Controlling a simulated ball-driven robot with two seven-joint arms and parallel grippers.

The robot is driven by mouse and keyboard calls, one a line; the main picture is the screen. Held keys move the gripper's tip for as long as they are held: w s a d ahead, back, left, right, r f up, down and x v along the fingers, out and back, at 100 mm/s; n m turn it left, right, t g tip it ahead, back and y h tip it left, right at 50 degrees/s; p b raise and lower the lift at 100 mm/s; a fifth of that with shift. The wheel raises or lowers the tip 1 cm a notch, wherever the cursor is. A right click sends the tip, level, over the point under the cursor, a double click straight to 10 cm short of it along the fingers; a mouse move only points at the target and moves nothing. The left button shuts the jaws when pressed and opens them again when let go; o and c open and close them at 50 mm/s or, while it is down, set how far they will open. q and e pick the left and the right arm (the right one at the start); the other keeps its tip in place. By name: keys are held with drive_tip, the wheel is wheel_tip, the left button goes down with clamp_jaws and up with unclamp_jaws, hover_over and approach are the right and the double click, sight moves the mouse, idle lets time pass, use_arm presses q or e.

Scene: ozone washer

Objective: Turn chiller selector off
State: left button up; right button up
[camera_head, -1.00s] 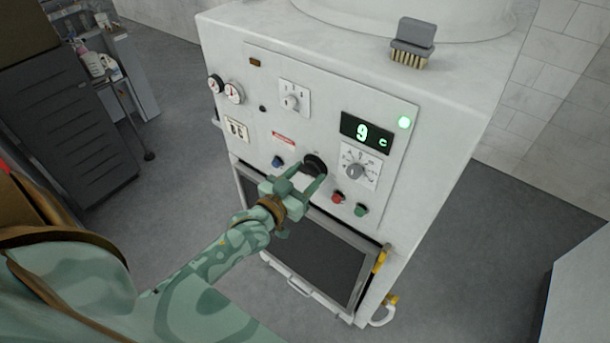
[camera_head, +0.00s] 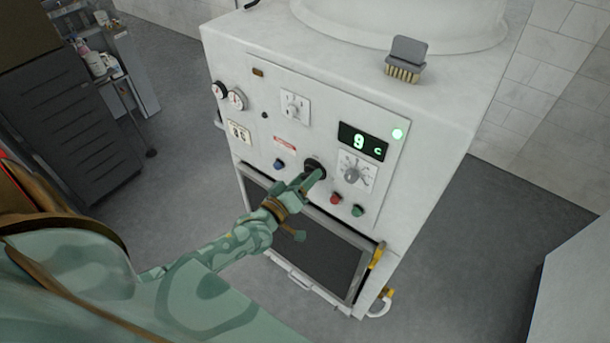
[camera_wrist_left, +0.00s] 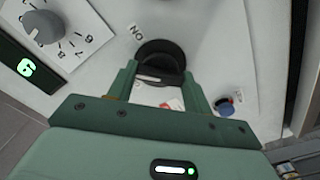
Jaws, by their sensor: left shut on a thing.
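The chiller selector is a black round knob (camera_head: 315,166) on the white machine's front panel. It shows larger in the left wrist view (camera_wrist_left: 160,58), with a raised grip bar and a label reading "ON" or "NO" beside it. My left gripper (camera_head: 308,180) is at this knob, and its green fingers (camera_wrist_left: 160,82) stand on both sides of the knob's grip bar, shut on it. The fingers hide part of the knob in the head view. The display (camera_head: 362,142) reads 9 c, with a green lamp (camera_head: 397,134) lit. My right gripper is not in view.
A grey dial (camera_head: 352,174), a red button (camera_head: 335,199), a green button (camera_head: 358,211) and a blue button (camera_head: 279,164) sit close around the knob. A brush (camera_head: 405,60) stands on top of the machine. A dark glazed door (camera_head: 320,255) is below.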

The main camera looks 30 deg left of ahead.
use_arm(q)
drive_tip(key=n, duration=0.8)
drive_tip(key=shift+n+p, duration=0.4)
drive_tip(key=shift+n, duration=0.3)
drive_tip(key=o, duration=1)
drive_tip(key=s, duration=0.5)
drive_tip(key=s+a, duration=0.1)
drive_tip(key=s, duration=1)
drive_tip(key=shift+s+a, duration=0.15)
